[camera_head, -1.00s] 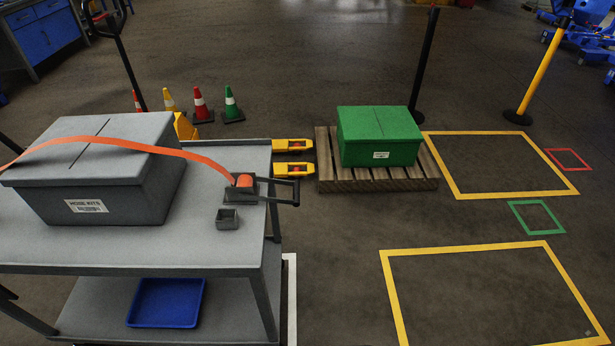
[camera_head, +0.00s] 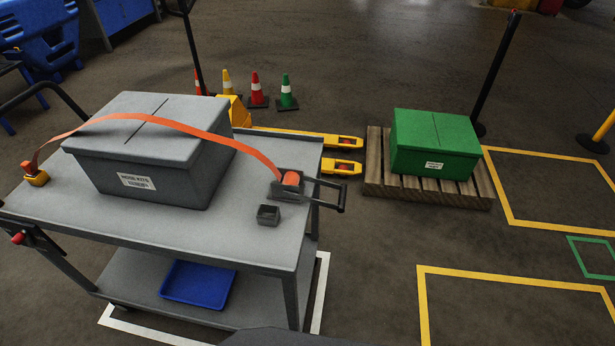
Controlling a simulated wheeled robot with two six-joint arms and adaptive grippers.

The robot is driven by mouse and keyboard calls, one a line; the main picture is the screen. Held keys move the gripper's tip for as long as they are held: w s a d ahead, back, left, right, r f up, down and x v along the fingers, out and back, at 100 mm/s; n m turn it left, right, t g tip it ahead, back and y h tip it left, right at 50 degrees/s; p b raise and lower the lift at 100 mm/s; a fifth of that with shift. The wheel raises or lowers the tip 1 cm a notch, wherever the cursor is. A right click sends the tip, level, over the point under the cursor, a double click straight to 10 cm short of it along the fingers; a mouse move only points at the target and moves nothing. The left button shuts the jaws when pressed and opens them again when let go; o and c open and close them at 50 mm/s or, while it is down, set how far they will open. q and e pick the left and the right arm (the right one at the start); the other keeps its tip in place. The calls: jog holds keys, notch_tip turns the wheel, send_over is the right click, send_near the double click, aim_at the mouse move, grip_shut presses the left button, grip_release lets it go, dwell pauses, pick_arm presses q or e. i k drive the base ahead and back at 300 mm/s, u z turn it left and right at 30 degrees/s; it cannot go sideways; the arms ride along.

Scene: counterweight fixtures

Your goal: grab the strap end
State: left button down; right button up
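An orange strap (camera_head: 215,137) arches over the grey lidded box (camera_head: 150,150) on the grey cart (camera_head: 190,222). Its right end runs into a dark ratchet buckle (camera_head: 291,185) with a black handle. Its left end goes down to a small orange and yellow piece (camera_head: 36,174) at the cart top's left edge; whether the strap is fastened there, I cannot tell. Neither of my grippers is in view.
A small dark open box (camera_head: 268,215) sits near the ratchet, and a blue tray (camera_head: 198,284) lies on the lower shelf. Behind the cart are several cones (camera_head: 257,88), yellow forks (camera_head: 342,168) and a green box (camera_head: 436,142) on a pallet (camera_head: 376,170).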

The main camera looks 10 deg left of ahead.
aim_at(26, 165)
jog(key=u, duration=3.05)
jog(key=i, duration=4.7)
jog(key=z, duration=3.25)
jog(key=i, duration=0.2)
jog(key=u, duration=0.2)
